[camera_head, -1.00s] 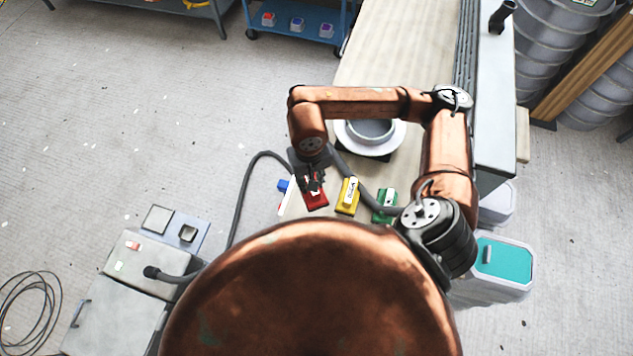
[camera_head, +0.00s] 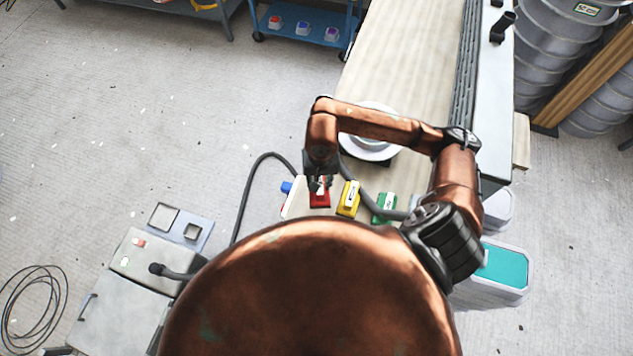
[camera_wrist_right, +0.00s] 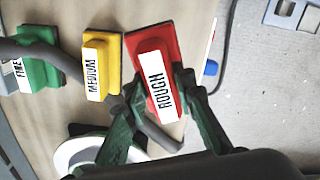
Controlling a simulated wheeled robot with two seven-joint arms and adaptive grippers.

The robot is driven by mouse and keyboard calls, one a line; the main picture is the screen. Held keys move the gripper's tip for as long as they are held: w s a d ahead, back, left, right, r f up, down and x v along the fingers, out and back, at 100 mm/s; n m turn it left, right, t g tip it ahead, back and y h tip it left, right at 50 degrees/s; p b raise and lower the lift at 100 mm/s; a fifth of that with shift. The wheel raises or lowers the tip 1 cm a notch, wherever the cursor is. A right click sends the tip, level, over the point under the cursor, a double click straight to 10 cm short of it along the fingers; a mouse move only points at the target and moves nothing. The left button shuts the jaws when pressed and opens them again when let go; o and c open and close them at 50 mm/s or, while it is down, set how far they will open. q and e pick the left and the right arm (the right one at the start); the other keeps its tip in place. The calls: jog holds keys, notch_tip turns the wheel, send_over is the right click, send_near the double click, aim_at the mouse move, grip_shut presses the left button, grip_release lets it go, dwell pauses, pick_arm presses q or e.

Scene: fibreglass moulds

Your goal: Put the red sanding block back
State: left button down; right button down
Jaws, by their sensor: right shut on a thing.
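The red sanding block (camera_head: 320,200), with a white label reading ROUGH, is at the left end of a row of blocks near the bench's front end. It also shows in the right wrist view (camera_wrist_right: 140,48). My right gripper (camera_head: 319,184) comes down over it, shut on its raised labelled part, with one finger on each side (camera_wrist_right: 157,84). I cannot tell whether its base touches the bench top. The yellow block (camera_head: 348,199), labelled MEDIUM, stands just right of it, and the green block (camera_head: 385,207), labelled FINE, is further right. My left gripper is not in view.
A grey hose (camera_wrist_right: 60,58) runs close by the blocks. A round white dish (camera_head: 371,145) sits behind them on the bench (camera_head: 398,60). A small blue item (camera_head: 286,187) is at the bench's left edge. Open floor lies to the left.

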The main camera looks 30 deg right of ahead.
jog(key=w+f, duration=0.2)
jog(key=f, duration=0.1)
jog(key=shift+w+d+f, duration=0.25)
jog(key=shift+w+d, duration=0.1)
jog(key=shift+w, duration=0.05)
notch_tip(320, 180, down, 3)
jog(key=shift+w+r+p, duration=0.1)
jog(key=shift+w+p, duration=0.05)
jog(key=shift+p, duration=0.75)
jog(key=shift+f, duration=0.25)
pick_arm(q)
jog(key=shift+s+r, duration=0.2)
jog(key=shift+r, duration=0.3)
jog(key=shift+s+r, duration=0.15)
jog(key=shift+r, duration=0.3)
pick_arm(e)
jog(key=shift+f, duration=0.1)
jog(key=shift+f, duration=0.1)
jog(key=c, duration=1.6)
grip_release()
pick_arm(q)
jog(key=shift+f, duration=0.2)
